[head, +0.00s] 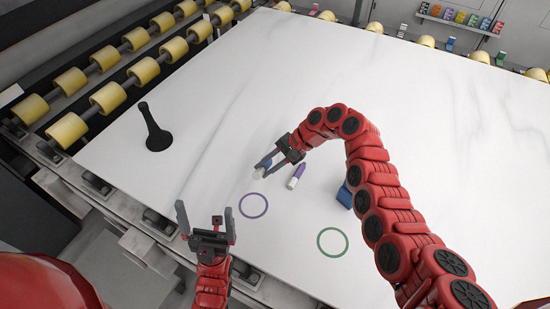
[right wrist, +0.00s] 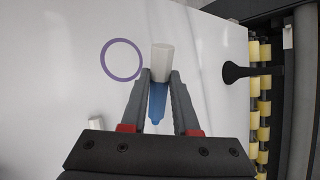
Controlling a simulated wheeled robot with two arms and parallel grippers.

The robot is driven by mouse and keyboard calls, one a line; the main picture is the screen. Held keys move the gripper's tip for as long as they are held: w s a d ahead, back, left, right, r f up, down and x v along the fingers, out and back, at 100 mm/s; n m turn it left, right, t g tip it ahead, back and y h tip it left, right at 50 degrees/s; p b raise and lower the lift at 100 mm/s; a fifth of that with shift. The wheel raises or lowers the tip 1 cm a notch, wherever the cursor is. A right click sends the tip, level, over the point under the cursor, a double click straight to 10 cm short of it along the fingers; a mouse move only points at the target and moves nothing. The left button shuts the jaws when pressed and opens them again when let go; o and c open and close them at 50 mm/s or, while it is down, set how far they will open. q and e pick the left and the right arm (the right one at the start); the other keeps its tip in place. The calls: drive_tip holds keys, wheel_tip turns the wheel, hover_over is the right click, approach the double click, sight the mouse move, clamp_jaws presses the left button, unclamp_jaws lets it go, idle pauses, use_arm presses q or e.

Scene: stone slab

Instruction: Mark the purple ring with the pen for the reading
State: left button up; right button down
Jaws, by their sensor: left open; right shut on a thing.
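The purple ring (head: 267,205) is drawn on the white slab, in front of my right gripper; it also shows in the right wrist view (right wrist: 103,60). My right gripper (head: 264,164) is shut on a pen with a white end and a blue body (right wrist: 158,95). The white end (head: 259,173) points out past the fingertips, beside the purple ring and outside it. A second pen, purple and white (head: 297,175), lies on the slab to the right of this gripper. My left gripper (head: 207,220) is open and empty at the slab's front edge, left of the ring.
A green ring (head: 346,242) lies to the right. A blue object (head: 345,195) is partly hidden by my right arm. A black flared object (head: 155,130) stands on the left of the slab (head: 230,80). Yellow rollers (head: 110,97) line the left edge.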

drive_tip(key=shift+s+a+f+m+y, duration=0.25)
drive_tip(key=shift+s+a+m+y, duration=0.15)
drive_tip(key=shift+s+a, duration=0.15)
drive_tip(key=shift+s+a+f+m+t+y+b, duration=0.5)
drive_tip(key=shift+s+f, duration=0.75)
drive_tip(key=shift+f, duration=0.3)
drive_tip(key=shift+s+a+f+m+t+y+b, duration=0.45)
drive_tip(key=shift+s+a+f+y, duration=0.2)
drive_tip(key=shift+s+f, duration=0.75)
drive_tip(key=shift+s+a+f+m+t+y+b, duration=0.5)
drive_tip(key=shift+s+f, duration=0.55)
drive_tip(key=shift+f, duration=0.65)
drive_tip(key=shift+f, duration=0.45)
drive_tip(key=shift+s+a+p, duration=0.15)
drive_tip(key=shift+s+p, duration=0.15)
drive_tip(key=shift+s, duration=0.15)
drive_tip(key=shift+s+a+p, duration=0.25)
drive_tip(key=shift+s+p, duration=0.1)
drive_tip(key=shift+s, duration=0.25)
drive_tip(key=shift+s+a+p, duration=0.25)
drive_tip(key=shift+s+p, duration=0.1)
drive_tip(key=shift+s, duration=0.25)
idle(0.7)
